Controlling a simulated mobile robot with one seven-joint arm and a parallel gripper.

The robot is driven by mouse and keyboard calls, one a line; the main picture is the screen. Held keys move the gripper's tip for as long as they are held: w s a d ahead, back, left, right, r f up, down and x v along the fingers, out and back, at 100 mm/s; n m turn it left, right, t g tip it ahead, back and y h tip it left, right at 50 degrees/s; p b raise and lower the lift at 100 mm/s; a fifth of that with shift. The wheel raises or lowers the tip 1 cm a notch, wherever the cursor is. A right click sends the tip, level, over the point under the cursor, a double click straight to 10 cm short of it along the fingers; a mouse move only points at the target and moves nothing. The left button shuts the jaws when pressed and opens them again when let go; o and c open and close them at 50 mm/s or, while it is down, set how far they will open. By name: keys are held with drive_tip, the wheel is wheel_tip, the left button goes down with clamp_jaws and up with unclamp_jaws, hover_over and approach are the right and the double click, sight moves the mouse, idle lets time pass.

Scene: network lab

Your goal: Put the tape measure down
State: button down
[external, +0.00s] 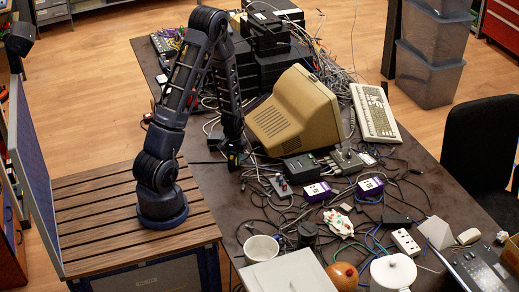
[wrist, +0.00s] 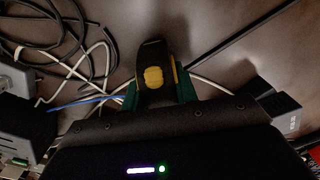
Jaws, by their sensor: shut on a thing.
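The tape measure (wrist: 153,77) is black with a yellow button and yellow edges. It shows in the upper middle of the wrist view. My gripper (wrist: 158,92) has green fingers on both sides of it and is shut on it. In the external view my gripper (external: 235,160) points down close over the dark table, left of the beige monitor. The tape measure is too small and dark there to make out clearly. I cannot tell whether its underside touches the table top.
Loose cables (wrist: 85,50) lie left of the tape measure, and a dark rod (wrist: 235,42) lies to its right. The beige monitor (external: 293,112) stands right of my arm. Small boxes, cables and a white mug (external: 261,249) crowd the table's front.

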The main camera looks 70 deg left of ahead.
sight(234, 153)
drive_tip(key=shift+f, duration=0.1)
drive_tip(key=c, duration=1.1)
unclamp_jaws()
drive_tip(key=shift+r, duration=6.2)
drive_tip(key=s+d+r+m+t, duration=0.1)
drive_tip(key=d+r+m, duration=0.1)
drive_tip(key=d+r, duration=0.65)
drive_tip(key=d+r+m+t, duration=0.1)
drive_tip(key=d+r+m, duration=0.2)
drive_tip(key=d+r, duration=0.55)
drive_tip(key=s+d+r+m+t, duration=0.1)
drive_tip(key=s+d+r, duration=0.1)
drive_tip(key=s+r, duration=0.2)
drive_tip(key=s+d+r+m, duration=0.1)
drive_tip(key=s+d+r, duration=0.2)
drive_tip(key=s+r, duration=0.1)
drive_tip(key=s+d+r+m+t, duration=0.1)
drive_tip(key=s+d+r+m, duration=0.1)
drive_tip(key=s+r, duration=0.3)
drive_tip(key=shift+d+r+t, duration=0.3)
drive_tip(key=shift+d+r, duration=0.1)
drive_tip(key=shift+d, duration=0.1)
